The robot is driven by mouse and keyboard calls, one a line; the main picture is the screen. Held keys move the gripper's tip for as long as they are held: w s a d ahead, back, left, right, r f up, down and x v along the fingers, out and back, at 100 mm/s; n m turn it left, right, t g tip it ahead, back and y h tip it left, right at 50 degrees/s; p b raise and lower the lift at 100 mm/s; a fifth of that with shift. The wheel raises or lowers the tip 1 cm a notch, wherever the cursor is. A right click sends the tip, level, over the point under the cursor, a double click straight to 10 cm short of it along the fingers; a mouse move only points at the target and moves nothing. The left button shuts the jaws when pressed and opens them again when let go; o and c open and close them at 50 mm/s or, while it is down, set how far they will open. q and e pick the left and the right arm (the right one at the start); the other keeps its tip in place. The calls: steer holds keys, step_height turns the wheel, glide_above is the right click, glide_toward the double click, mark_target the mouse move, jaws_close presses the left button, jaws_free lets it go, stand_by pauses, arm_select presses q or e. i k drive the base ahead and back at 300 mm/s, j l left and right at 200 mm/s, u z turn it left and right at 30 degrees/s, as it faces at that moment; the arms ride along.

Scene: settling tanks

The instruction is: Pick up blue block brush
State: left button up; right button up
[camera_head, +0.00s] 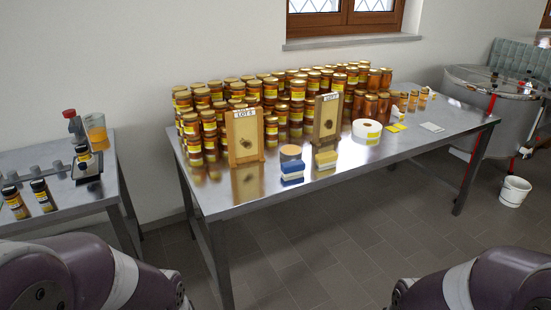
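The blue block brush (292,168) lies near the front edge of the steel table (357,174). It has a blue top and a pale lower part. A similar yellow block (326,158) lies to its right, a small gap apart. A round tan-topped item (290,153) stands just behind the blue brush. My two arms show only as purple and white links at the lower left and lower right corners. Neither gripper is in view, and nothing touches the brush.
Many honey jars (297,104) fill the back of the table. Two wooden frames (245,135) marked with lot labels stand in front of them. A white roll (367,130) lies right of the yellow block. A side table (60,208) holds bottles. A steel tank (490,100) and white bucket (514,191) stand right.

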mark_target(296, 167)
steer(key=i+u, duration=0.1)
steer(key=u, duration=0.75)
steer(key=i+l+u, duration=0.45)
steer(key=l, duration=0.25)
steer(key=i+l+u, duration=0.25)
steer(key=l+u, duration=0.2)
steer(key=l, duration=0.3)
steer(key=i+l+u, duration=0.1)
steer(key=l+u, duration=0.15)
steer(key=l, duration=0.2)
steer(key=i+l, duration=0.1)
steer(key=l, duration=0.45)
steer(key=i+l, duration=0.15)
steer(key=l, duration=0.35)
steer(key=i+l, duration=0.1)
steer(key=l, duration=0.45)
